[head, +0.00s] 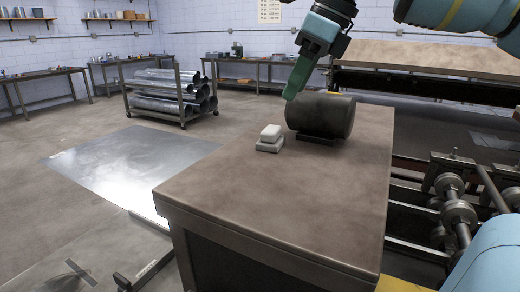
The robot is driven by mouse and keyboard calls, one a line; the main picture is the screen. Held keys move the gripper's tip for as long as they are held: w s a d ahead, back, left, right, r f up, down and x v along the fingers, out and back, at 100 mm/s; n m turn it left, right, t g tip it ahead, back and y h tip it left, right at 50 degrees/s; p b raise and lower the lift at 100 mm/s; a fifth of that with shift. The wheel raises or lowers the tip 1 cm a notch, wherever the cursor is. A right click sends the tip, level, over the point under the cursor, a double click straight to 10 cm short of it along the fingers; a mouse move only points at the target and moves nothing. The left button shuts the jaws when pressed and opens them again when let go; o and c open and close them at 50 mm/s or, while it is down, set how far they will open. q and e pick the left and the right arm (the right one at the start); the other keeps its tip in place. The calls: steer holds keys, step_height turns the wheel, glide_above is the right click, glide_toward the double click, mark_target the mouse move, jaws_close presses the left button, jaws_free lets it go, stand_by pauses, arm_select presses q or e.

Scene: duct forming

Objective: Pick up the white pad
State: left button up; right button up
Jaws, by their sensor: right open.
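My right gripper (293,94) comes down from the upper right with a green finger part. It is open and empty, and in the picture its tip is above and a little right of the pad, apart from it. The second finger is hard to make out. My left gripper is not in the view.
The dark cylinder (320,113) lies on a low dark base close to the right of the pad. A roller machine (455,210) stands right of the table. A cart of metal ducts (172,95) stands behind left. The near tabletop is clear.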

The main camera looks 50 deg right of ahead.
mark_target(272, 129)
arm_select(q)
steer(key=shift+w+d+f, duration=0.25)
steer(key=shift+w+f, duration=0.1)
arm_select(e)
steer(key=shift+x, duration=0.8)
steer(key=x, duration=0.2)
steer(key=shift+w+d+f+b, duration=0.15)
steer(key=shift+f+b, duration=0.15)
steer(key=shift+b, duration=0.05)
steer(key=shift+w+x, duration=0.2)
steer(key=shift+x, duration=1.1)
steer(key=shift+w+x, duration=0.2)
steer(key=shift+x, duration=1.1)
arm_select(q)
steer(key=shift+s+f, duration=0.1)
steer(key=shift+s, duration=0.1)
arm_select(e)
steer(key=shift+r, duration=0.2)
steer(key=shift+c, duration=0.2)
steer(key=c, duration=0.6)
